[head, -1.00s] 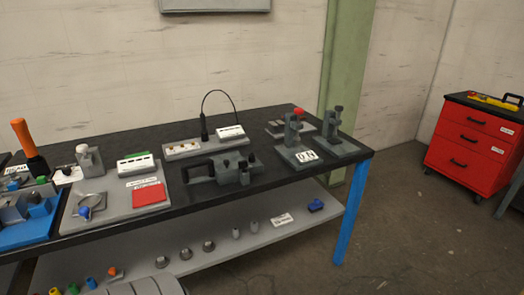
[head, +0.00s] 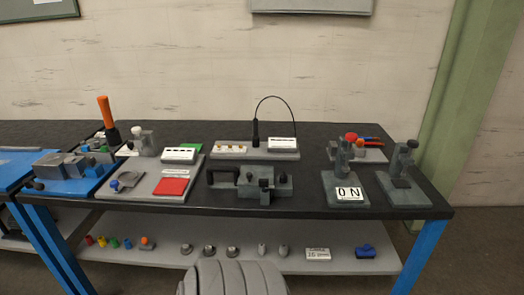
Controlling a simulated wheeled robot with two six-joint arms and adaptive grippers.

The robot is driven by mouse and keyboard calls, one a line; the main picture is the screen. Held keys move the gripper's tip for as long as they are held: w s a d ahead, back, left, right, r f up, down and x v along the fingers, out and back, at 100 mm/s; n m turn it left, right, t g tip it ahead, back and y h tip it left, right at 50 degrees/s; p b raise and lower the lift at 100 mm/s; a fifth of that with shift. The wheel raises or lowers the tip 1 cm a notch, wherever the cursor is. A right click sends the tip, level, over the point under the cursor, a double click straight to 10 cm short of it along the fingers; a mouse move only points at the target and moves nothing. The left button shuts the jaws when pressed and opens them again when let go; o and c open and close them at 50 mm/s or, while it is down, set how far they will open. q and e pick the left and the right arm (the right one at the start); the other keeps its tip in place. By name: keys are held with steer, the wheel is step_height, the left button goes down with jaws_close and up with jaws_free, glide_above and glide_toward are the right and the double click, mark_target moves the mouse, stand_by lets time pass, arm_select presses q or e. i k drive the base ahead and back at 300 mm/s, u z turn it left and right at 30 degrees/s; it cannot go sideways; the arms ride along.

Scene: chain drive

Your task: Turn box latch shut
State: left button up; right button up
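No part that I can clearly tell as a box latch shows at this size. A grey metal fixture (head: 262,186) with dark knobs sits near the bench's front edge, with a black handle-like part (head: 222,176) at its left end. On the left, a blue-based fixture (head: 72,184) carries grey blocks and has a dark knob at its front left. I cannot tell which of these bears the latch, or its position. Neither of my grippers is in view.
The dark bench top (head: 310,207) has a grey plate with a red pad (head: 172,186), a probe unit (head: 256,134), a stand with an "0 N" display (head: 348,193) and another stand (head: 403,175). Small parts lie on the lower shelf (head: 210,262).

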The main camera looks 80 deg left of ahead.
mark_target(264, 182)
steer(key=u, duration=0.9)
steer(key=i, duration=0.85)
steer(key=u, duration=0.95)
